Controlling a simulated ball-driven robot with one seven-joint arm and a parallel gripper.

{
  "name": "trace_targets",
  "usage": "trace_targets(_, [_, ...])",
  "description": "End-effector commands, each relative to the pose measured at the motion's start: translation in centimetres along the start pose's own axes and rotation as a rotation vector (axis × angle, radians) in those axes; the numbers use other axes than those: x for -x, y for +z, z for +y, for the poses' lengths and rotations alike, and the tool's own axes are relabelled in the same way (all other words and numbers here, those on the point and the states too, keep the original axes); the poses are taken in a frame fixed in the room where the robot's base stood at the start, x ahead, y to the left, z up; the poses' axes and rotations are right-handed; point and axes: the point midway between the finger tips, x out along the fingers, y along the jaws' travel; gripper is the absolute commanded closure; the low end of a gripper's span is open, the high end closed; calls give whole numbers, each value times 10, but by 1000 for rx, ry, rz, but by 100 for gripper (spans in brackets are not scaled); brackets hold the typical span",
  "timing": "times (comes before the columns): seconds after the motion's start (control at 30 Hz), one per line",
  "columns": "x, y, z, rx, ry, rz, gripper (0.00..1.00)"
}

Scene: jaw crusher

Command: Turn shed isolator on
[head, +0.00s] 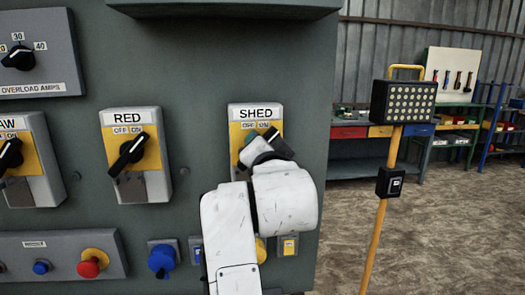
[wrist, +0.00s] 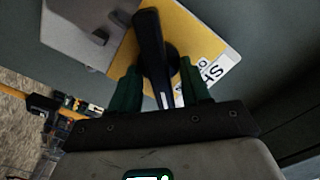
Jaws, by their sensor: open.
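The shed isolator (head: 256,112) is a grey box with a yellow plate, labelled SHED with OFF and ON marks, on the green-grey cabinet. It also shows in the wrist view (wrist: 201,40). Its black rotary handle (wrist: 149,38) has a white line at one end. My gripper (head: 262,145) is at the isolator, and my white wrist hides its lower part in the head view. In the wrist view my open gripper (wrist: 160,68) has its green fingers on either side of the handle, with gaps visible. Which mark the handle points to is unclear.
The RED isolator (head: 133,150) is to the left, with another isolator (head: 20,150) beyond it. Push buttons (head: 90,262) sit below. A yellow post with a lamp panel (head: 403,101) stands right of the cabinet. The floor (head: 450,230) at right is clear.

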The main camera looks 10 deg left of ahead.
Motion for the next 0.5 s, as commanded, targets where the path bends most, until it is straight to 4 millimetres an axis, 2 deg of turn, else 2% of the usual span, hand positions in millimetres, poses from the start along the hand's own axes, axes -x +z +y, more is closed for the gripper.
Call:
trace_targets(0.17, [13,1,0,1,-2,1,53])
trace_targets(0.5, [73,2,0,0,-3,1,53])
